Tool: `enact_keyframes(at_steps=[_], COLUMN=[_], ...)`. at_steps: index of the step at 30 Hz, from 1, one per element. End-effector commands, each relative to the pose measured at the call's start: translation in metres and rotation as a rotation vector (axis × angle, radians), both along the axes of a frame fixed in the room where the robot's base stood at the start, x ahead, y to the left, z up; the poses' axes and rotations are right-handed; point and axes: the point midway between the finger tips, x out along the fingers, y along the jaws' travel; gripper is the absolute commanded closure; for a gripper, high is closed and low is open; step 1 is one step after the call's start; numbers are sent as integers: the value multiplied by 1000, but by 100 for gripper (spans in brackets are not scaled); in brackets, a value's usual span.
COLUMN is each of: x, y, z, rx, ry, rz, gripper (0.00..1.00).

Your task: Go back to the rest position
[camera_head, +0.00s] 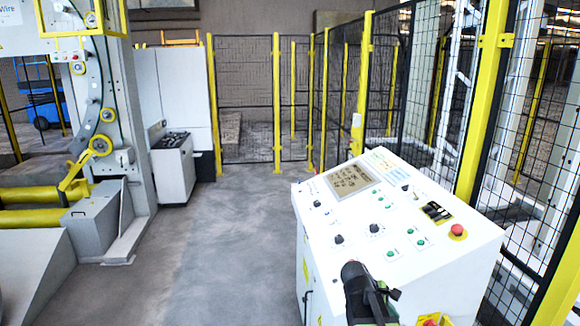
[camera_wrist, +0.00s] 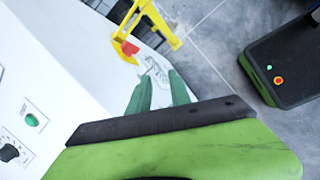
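My gripper (camera_wrist: 160,80) shows in the wrist view as two green fingers with a gap between them. It is open and nothing is seen between the fingers. In the head view, part of my dark arm with some green shows at the bottom, in front of the white control console (camera_head: 447,274); the fingertips cannot be made out there. In the wrist view, the white console (camera_wrist: 60,65) fills the left side, with a green button (camera_wrist: 36,119) and a black knob (camera_wrist: 9,152).
The console top carries a display (camera_head: 349,179), several buttons and a red emergency stop (camera_head: 457,230). A yellow bracket (camera_wrist: 150,15) with a red part is ahead of the fingers. Yellow-posted mesh fencing (camera_head: 277,100) closes the back and right. Grey floor (camera_head: 225,235) lies clear to the left.

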Motion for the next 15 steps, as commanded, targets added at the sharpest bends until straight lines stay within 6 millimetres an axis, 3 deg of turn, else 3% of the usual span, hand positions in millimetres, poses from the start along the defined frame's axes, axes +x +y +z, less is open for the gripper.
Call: enact_keyframes(at_steps=[1,4,6,9,15], x=[-18,-48,-62,-71,-71], y=[18,70,102,131,136], z=[-34,-69,-72,-72,-72], rx=[100,352,485,587,594], ry=[-53,-169,-214,-247,-295], rz=[-100,-424,-661,-931,-1149], gripper=[76,76,76,76,76])
